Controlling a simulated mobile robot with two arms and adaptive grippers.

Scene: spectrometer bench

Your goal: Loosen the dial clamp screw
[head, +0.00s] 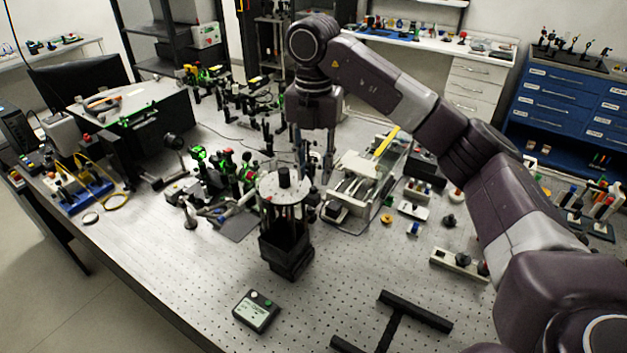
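A round, light metal dial plate (270,190) with a black knob (284,177) on top stands on posts over a black square base (286,252), near the middle of the bench. The dial clamp screw is too small to make out for certain. My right gripper (314,172) points down just right of and behind the dial plate. Its two fingers look apart, with nothing clearly held between them. Whether a finger touches the dial assembly cannot be told. My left gripper is not in view.
A metal stage assembly (352,190) stands close right of my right gripper. Green-lit optics (215,170) crowd the left side. A small control box (256,311) and a black T-shaped bar (398,318) lie in front. Bare perforated bench (180,262) is free at front left.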

